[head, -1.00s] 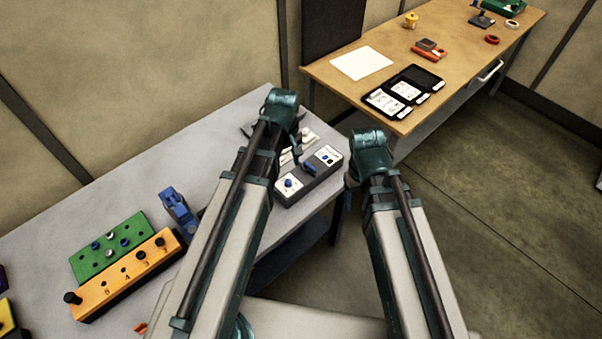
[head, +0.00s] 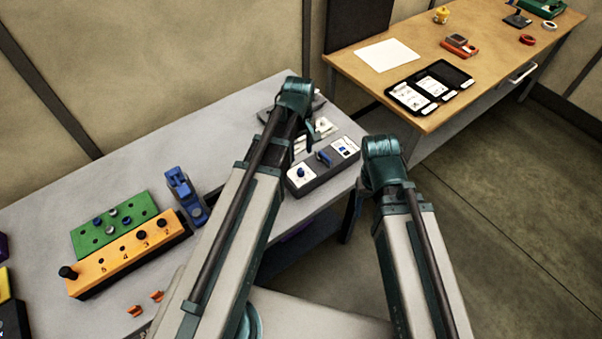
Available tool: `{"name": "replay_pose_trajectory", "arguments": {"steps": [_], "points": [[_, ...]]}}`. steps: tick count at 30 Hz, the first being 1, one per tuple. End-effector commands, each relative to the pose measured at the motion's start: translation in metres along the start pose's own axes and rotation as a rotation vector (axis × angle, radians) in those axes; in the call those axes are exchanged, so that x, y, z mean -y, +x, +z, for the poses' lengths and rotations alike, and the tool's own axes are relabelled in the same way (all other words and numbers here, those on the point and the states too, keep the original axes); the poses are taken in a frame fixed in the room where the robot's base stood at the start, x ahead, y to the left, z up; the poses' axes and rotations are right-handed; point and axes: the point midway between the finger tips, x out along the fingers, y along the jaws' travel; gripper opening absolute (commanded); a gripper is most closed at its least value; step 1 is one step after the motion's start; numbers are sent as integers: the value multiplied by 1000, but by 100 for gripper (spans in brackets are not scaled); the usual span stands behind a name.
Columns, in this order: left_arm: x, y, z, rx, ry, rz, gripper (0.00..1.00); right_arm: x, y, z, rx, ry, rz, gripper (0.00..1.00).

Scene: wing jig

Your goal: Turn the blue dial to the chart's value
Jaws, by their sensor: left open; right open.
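A dark grey control box (head: 318,180) stands near the right edge of the grey table. On its white left plate is a round blue dial (head: 301,173); a blue lever (head: 324,157) and another white plate (head: 344,147) are to its right. The dial's pointer setting is too small to read. My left gripper (head: 309,136) is partly hidden behind my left arm, just behind the box, apart from the dial and holding nothing I can see. My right gripper is hidden behind my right arm, off the table's right edge. I cannot make out a readable chart.
An orange numbered block (head: 122,262), a green board with pegs (head: 90,241) and a blue clamp-like tool (head: 186,195) are at the left. White papers (head: 322,127) lie behind the box. A wooden table (head: 375,87) holds a black tray with cards (head: 467,80) and a blank sheet (head: 387,55).

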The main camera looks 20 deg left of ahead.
Motion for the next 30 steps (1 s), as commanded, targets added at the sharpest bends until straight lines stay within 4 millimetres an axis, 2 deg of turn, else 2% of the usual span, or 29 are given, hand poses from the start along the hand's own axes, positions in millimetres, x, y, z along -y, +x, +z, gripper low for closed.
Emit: {"name": "replay_pose_trajectory", "arguments": {"steps": [1, 16, 21, 30], "points": [[0, 15, 0, 0, 0, 0, 62, 1, 15, -1, 0, -2, 0, 67], [0, 82, 0, 0, 1, 0, 62, 8, 81, -5, 0, 0, 0, 67], [0, 92, 0, 0, 1, 0, 62, 9, 92, -5, 0, 0, 0, 67], [0, 92, 0, 0, 1, 0, 62, 9, 91, -5, 0, 0, 0, 67]]}}
